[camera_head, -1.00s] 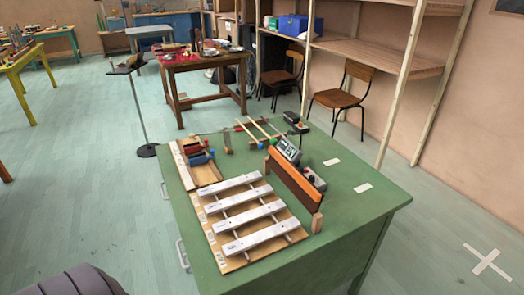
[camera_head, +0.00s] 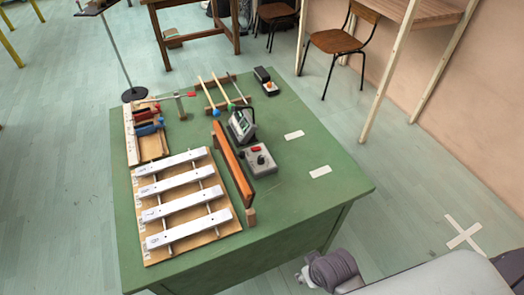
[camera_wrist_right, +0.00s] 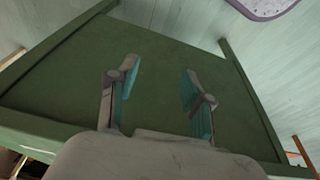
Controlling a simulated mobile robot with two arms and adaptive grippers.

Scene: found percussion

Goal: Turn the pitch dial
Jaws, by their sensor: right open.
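A small grey control box (camera_head: 250,163) sits on the green table, right of the orange-brown upright board. It has a red button (camera_head: 256,149) and dark knobs, one of them a dark knob (camera_head: 261,160) near its middle; the pitch dial's markings are too small to read. My right gripper (camera_wrist_right: 158,88) is open and empty in the right wrist view, with its teal-padded fingers apart in front of a green panel of the table. The control box is not in that view. In the head view my right arm shows at the lower right, well apart from the box. My left gripper is not in view.
The green table (camera_head: 320,205) also holds a metal-bar xylophone (camera_head: 184,215), the upright board (camera_head: 232,165), a small display device (camera_head: 242,124), and sticks on a rack (camera_head: 222,92). The table's right part is clear except for white tape. A chair (camera_head: 337,41) stands behind.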

